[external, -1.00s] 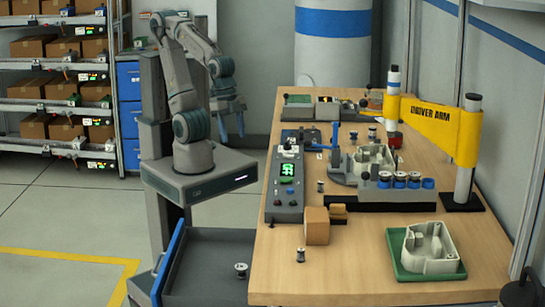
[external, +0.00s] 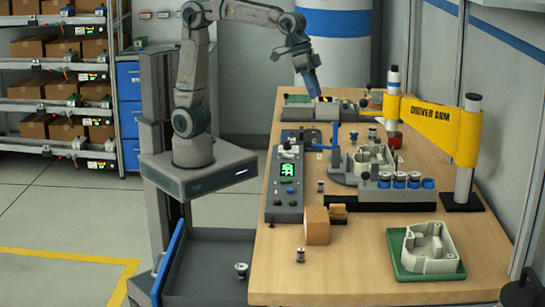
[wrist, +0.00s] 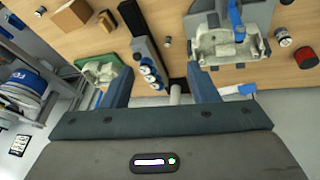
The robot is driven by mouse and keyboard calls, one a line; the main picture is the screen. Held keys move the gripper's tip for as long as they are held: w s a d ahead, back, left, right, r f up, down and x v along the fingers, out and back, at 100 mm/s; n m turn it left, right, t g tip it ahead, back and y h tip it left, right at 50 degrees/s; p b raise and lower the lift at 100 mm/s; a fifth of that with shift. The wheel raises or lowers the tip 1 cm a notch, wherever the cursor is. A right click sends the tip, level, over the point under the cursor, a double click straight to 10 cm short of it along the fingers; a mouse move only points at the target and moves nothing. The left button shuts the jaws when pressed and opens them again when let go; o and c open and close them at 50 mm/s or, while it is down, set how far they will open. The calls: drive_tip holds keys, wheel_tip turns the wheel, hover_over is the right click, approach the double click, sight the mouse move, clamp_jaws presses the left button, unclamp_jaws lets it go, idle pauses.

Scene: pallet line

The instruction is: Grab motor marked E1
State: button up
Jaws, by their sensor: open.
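Several small silver-and-dark cylindrical motors stand about; any E1 marking is too small to read. In the external view, one (external: 300,255) is near the table's front left, one (external: 320,186) beside the control box, and one (external: 353,137) farther back. Another (external: 240,270) lies in the dark tray at lower left. My gripper (external: 316,90) is open and empty above the table's far end. In the wrist view, my gripper (wrist: 158,72) has its fingers apart, and a loose motor (wrist: 283,37) shows right of them.
A pale housing (external: 430,248) sits in a green tray (external: 395,265); another housing (external: 375,157) stands in a fixture. A cardboard-coloured block (external: 316,226) is near the left edge. Front table surface is largely clear.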

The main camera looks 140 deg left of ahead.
drive_tip(key=w+a+f+n+g+y+p, duration=0.1)
drive_tip(key=w+a+n, duration=0.15)
drive_tip(key=a, duration=0.85)
drive_tip(key=w+a+f+n+g+p, duration=0.1)
drive_tip(key=w+a+n, duration=0.15)
drive_tip(key=a, duration=0.75)
drive_tip(key=s+a+f+n+g+h+p, duration=0.1)
drive_tip(key=s+a+f+n, duration=0.1)
drive_tip(key=s+a+f, duration=0.35)
drive_tip(key=s+a+f+n+g+h+p, duration=0.1)
drive_tip(key=s+a+f+n+g+p, duration=0.1)
drive_tip(key=a+f, duration=0.6)
drive_tip(key=f, duration=0.7)
drive_tip(key=shift+w+a+f+p, duration=0.1)
drive_tip(key=shift+a+p, duration=0.1)
drive_tip(key=shift+p, duration=0.15)
drive_tip(key=shift+f+p, duration=0.9)
drive_tip(key=shift+f, duration=1.7)
drive_tip(key=shift+c, duration=0.3)
drive_tip(key=c, duration=1)
